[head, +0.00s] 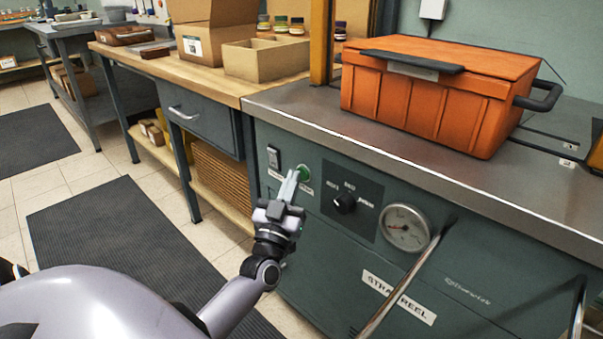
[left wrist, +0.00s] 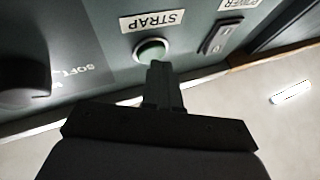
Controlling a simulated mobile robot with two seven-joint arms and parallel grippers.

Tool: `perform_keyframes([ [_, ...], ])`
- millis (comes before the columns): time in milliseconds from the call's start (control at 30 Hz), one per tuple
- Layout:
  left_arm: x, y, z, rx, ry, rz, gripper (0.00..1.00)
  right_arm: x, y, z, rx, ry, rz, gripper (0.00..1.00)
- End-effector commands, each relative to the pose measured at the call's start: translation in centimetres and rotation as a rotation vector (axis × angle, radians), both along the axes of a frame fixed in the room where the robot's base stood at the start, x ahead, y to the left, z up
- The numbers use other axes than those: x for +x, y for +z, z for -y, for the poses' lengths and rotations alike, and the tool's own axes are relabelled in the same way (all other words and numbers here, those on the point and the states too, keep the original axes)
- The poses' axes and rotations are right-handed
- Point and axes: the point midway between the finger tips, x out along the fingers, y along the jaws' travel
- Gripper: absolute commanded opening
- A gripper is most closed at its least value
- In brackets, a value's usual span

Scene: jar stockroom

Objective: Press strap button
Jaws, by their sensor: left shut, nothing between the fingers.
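The strap button (head: 305,172) is a round green button on the front panel of the green strapping machine (head: 300,235). My right gripper is not in view.
A power switch (head: 273,157) sits left of the button, and a black knob (head: 345,202) and a gauge (head: 405,228) sit to the right. An orange crate (head: 430,105) stands on the machine top. A wooden packing bench (head: 215,82) adjoins at left.

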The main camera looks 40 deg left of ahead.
Motion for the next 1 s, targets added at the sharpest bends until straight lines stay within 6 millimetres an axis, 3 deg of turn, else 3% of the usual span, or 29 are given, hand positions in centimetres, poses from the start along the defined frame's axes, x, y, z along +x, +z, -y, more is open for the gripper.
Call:
perform_keyframes([
  [567,-1.4,0.1,-0.1,0.002,0.001,0.0,0.0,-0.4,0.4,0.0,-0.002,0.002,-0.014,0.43],
  [1000,-5.5,0.2,-0.5,0.001,0.0,0.0,0.0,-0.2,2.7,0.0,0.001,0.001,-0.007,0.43],
])
